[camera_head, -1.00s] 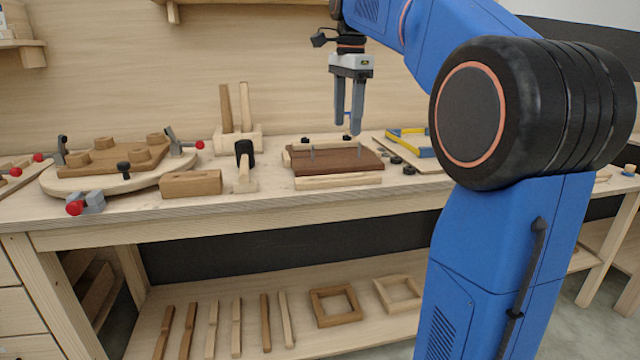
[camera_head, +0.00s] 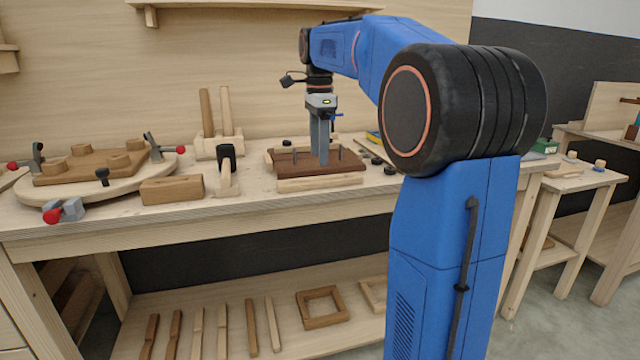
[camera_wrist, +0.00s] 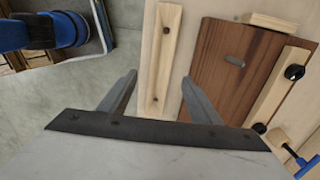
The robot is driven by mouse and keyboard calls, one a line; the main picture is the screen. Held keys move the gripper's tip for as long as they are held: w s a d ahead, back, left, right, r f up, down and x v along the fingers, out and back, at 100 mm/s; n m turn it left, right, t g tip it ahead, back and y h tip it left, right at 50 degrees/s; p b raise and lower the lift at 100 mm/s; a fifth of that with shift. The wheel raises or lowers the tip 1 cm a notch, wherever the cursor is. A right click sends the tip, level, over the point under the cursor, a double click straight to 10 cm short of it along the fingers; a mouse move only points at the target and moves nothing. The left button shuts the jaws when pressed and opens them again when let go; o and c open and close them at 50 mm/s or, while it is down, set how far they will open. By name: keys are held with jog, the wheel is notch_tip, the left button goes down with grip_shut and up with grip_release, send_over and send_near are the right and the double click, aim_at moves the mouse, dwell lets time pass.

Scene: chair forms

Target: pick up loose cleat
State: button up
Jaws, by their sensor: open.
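The loose cleat, a pale wooden strip (camera_head: 320,184), lies along the front edge of a dark brown board (camera_head: 350,167) on the workbench. In the wrist view the cleat (camera_wrist: 160,55) shows two holes and lies beside the brown board (camera_wrist: 215,75), with a narrow gap between them. My gripper (camera_head: 321,162) points down over the board area in the head view. In the wrist view my gripper (camera_wrist: 158,79) is open, with its fingers on either side of the cleat's line. Nothing is held. The exact height above the cleat is hard to tell.
A wooden block (camera_head: 172,190) and a mallet-like tool (camera_head: 227,165) stand to the left. A blue-handled clamp (camera_wrist: 302,165) is near the right.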

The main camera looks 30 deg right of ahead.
aim_at(320, 179)
jog(key=shift+d+f, duration=0.2)
jog(key=shift+f, duration=3.35)
jog(key=shift+c, duration=0.6)
jog(key=c, duration=1.1)
notch_tip(320, 179, up, 10)
